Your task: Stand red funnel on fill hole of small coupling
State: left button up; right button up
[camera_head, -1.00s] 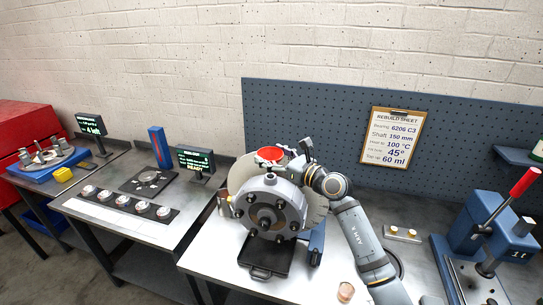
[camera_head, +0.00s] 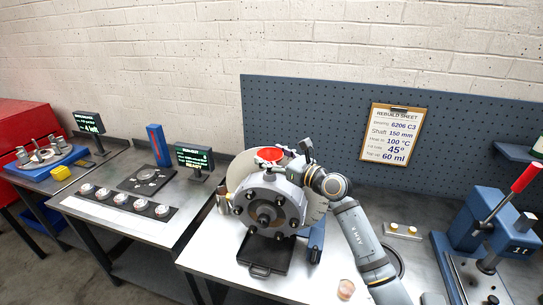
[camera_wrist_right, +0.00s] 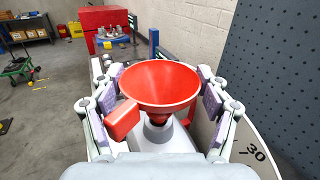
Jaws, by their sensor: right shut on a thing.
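The red funnel (camera_head: 270,155) sits upright at the top of the grey small coupling (camera_head: 240,208), mouth up. In the right wrist view the funnel (camera_wrist_right: 160,82) fills the middle, with a red tab on its left side. My right gripper (camera_head: 289,162) is shut on the funnel, with its fingers on either side in the wrist view (camera_wrist_right: 160,98). The funnel's lower end is just over or at the coupling's top; I cannot tell whether it is in the fill hole, which is hidden. My left gripper is not in view.
A pale disc (camera_wrist_right: 251,150) marked 30 stands behind the coupling. A black tray (camera_head: 264,252) lies in front of it. A blue press (camera_head: 480,225) stands at the right. A pegboard (camera_head: 340,125) rises behind. The bench front left of the tray is clear.

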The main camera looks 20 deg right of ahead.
jog(key=shift+f+b, duration=0.6)
jog(key=shift+f, duration=0.3)
jog(key=o, duration=1)
jog(key=shift+r, duration=0.1)
notch_tip(320, 180, up, 9)
jog(key=p, duration=0.7)
jog(key=shift+p, duration=0.35)
